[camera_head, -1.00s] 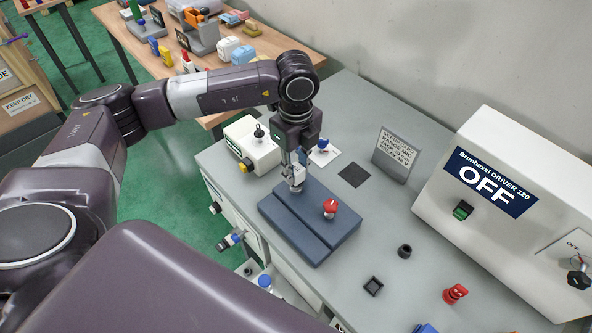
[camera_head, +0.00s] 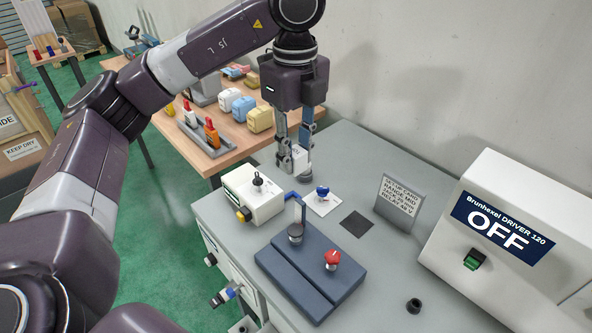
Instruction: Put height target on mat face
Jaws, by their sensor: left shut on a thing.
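My left gripper (camera_head: 292,160) is shut on a small pale piece with a dark round base (camera_head: 305,176), which appears to be the height target. The fingers partly hide it. It hangs upright, seemingly above the far end of the grey bench, behind the white box; its exact height is hard to tell. A flat dark square (camera_head: 357,223), likely the mat face, lies bare on the bench to the right of and nearer than the gripper. My right gripper is not in view.
A blue-grey block (camera_head: 325,295) carries a black knob with a blue upright (camera_head: 295,233) and a red knob (camera_head: 331,259). A white card with a blue knob (camera_head: 322,191), a sign (camera_head: 397,200), a white box (camera_head: 253,195) and the OFF driver (camera_head: 500,225) surround the dark square.

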